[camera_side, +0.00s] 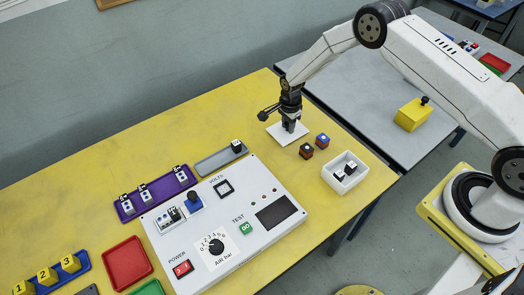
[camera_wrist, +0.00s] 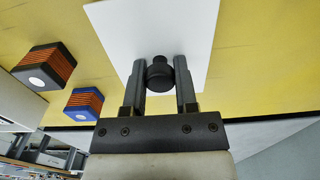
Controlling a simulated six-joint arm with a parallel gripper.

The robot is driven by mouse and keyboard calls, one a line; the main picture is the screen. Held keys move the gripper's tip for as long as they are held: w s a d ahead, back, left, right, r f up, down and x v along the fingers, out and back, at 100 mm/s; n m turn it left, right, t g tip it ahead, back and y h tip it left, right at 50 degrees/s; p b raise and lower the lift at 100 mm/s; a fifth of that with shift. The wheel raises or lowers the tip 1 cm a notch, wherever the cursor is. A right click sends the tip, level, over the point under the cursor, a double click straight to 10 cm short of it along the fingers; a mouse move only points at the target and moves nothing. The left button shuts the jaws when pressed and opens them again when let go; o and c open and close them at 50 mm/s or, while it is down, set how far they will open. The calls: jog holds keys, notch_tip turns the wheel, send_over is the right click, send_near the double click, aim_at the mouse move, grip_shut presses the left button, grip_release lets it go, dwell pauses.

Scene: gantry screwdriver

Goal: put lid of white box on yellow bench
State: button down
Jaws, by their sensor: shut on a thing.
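The lid (camera_side: 279,133) is a flat white square plate with a black knob, over the back part of the yellow bench (camera_side: 75,205). In the wrist view the lid (camera_wrist: 150,25) fills the upper middle, with its knob (camera_wrist: 160,75) between my fingers. My gripper (camera_side: 290,127) is shut on the knob, its fingers on both sides of it. The lid is level and at or just above the bench top; I cannot tell if it touches. The white box (camera_side: 336,184) stands open at the bench's right edge, with small white and black parts inside.
Two coil cubes, one black (camera_side: 306,151) and one blue (camera_side: 323,140), sit between lid and box. The white control panel (camera_side: 222,262) and grey tray (camera_side: 222,158) lie to the left. Bare bench extends behind and left of the lid.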

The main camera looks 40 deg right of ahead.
aim_at(288, 123)
jog(key=shift+f, duration=0.15)
jog(key=shift+c, duration=1.9)
grip_release()
notch_tip(288, 123, up, 12)
jog(key=shift+r, duration=0.2)
